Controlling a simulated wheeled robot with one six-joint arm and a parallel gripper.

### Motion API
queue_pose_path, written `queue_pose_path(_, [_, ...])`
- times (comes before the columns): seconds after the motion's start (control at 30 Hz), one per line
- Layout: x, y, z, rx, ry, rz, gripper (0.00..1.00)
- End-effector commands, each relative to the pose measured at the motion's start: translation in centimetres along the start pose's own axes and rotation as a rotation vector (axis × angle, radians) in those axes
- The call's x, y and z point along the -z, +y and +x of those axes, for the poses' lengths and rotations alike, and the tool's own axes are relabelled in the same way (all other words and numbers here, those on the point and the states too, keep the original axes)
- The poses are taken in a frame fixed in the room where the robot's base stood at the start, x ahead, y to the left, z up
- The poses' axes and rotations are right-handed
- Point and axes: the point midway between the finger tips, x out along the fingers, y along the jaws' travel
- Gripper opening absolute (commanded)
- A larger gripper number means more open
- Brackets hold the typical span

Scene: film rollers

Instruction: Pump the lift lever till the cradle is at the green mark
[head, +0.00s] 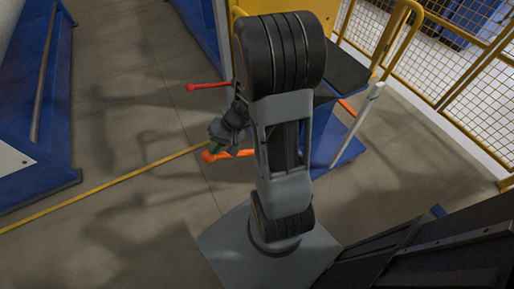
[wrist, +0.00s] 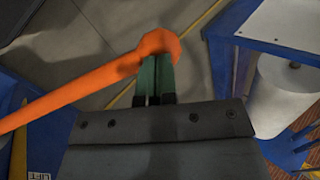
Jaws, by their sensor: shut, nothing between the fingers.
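The orange lift lever (head: 232,154) sticks out low to the left of a blue lift base (head: 345,152), partly hidden behind my arm. In the wrist view the lever (wrist: 80,92) runs in from the left and ends in a rounded knob. My gripper (head: 214,146) is shut and empty, right at the lever's end. In the wrist view its green fingertips (wrist: 155,75) meet the knob; I cannot tell whether they touch. A dark platform (head: 342,68), perhaps the cradle, is partly hidden by my arm.
A red-ended handle (head: 206,86) juts left beside my arm. A blue frame (head: 38,100) stands at the left, yellow mesh fencing (head: 478,75) at the right. A white roll (wrist: 284,95) shows in the wrist view. The floor on the left is open, with a yellow line.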

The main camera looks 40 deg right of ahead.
Motion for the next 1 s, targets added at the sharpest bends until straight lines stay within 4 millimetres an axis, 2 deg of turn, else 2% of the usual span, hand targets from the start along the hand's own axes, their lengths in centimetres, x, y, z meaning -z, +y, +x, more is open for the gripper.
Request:
queue_pose_path(0.03, [-0.1, 0.3, 0.8, -0.002, -0.004, 0.001, 0.00])
queue_pose_path(0.1, [-0.1, 0.3, 1.1, -0.001, -0.004, 0.002, 0.00])
queue_pose_path(0.57, [-0.1, 0.2, 1.3, -0.001, -0.003, 0.001, 0.00])
queue_pose_path(0.77, [0.1, 0.9, 3.3, -0.001, -0.003, -0.001, 0.00])
queue_pose_path(1.0, [0.3, 2.0, 6.8, -0.002, -0.003, -0.001, 0.00])
